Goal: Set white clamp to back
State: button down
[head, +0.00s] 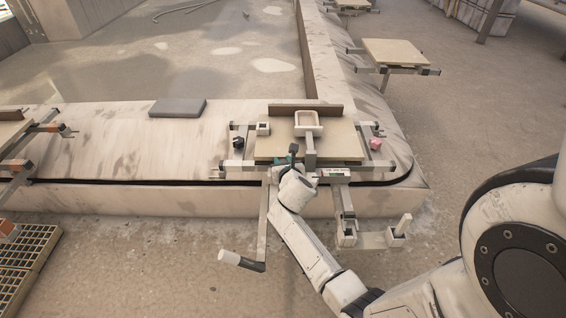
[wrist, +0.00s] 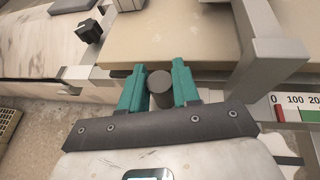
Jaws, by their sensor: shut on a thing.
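My gripper (head: 292,160) is at the front edge of the tan board (head: 345,146) on the carousel's fixture. In the wrist view its two teal fingers (wrist: 159,90) are shut on a dark grey round handle (wrist: 160,84), which stands up between them. A small white block (head: 263,128) with a dark centre sits at the board's back left; it may be the white clamp, but I cannot tell for sure. A black knob (head: 238,142) is left of the board, and a pink knob (head: 375,143) is right of it. What lies under my gripper is hidden.
A scale with a red mark (head: 333,172) lies at the front right. A grey slab (head: 178,108) lies on the ledge.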

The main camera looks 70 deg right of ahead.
jog(key=s+a+p, duration=0.1)
jog(key=s+a, duration=0.3)
jog(key=a, duration=0.7)
jog(key=shift+s+p, duration=0.25)
jog(key=shift+p, duration=0.15)
jog(key=c, duration=0.9)
grip_release()
jog(key=p+v, duration=0.1)
jog(key=v, duration=0.9)
jog(key=shift+s+a+r+p, duration=0.2)
jog(key=shift+a+p, duration=0.1)
jog(key=shift+p, duration=0.1)
